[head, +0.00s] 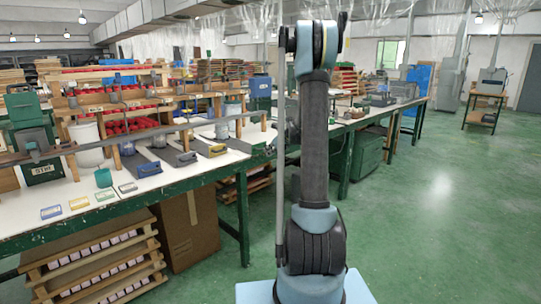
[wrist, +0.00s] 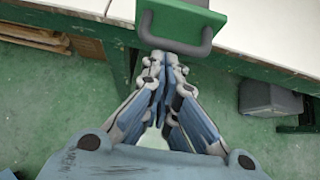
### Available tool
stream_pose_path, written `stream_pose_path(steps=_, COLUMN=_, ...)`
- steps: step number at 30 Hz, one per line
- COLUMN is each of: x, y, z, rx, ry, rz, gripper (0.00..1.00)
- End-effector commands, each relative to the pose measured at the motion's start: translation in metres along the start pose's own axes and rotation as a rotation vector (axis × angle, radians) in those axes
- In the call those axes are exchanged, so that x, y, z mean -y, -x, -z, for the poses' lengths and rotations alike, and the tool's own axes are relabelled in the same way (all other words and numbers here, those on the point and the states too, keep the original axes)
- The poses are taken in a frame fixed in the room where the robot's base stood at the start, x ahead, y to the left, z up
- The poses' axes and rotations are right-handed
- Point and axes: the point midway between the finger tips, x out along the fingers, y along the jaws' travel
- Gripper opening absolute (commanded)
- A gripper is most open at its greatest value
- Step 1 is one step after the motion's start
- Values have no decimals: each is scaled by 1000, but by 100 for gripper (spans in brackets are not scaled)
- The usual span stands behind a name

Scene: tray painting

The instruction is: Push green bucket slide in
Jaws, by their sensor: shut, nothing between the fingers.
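In the wrist view, a green panel (wrist: 190,15) with a dark grey U-shaped handle (wrist: 203,45) is at the top, at the table's edge; it looks like the front of the green bucket slide. My gripper (wrist: 164,62) is shut and empty, with its fingertips right at the handle's lower bar. I cannot tell whether they touch it. In the head view my upright arm covers that part of the table, and neither the gripper nor the green slide can be made out there. Other slides with a blue handle (head: 149,169) and a yellow handle (head: 217,150) lie on the table.
The white worktable (head: 140,195) with a green frame runs along the left. A small green cup (head: 103,178) and several coloured cards stand near its front edge. A cardboard box (head: 190,224) and a wooden rack (head: 95,265) are below. Open green floor (head: 440,220) lies to the right.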

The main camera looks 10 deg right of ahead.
Motion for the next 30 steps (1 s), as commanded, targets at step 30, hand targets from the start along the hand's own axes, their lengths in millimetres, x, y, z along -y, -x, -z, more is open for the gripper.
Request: stream_pose_path(steps=30, x=2, y=-106, z=-89, rx=1, ry=1, rz=0, gripper=0)
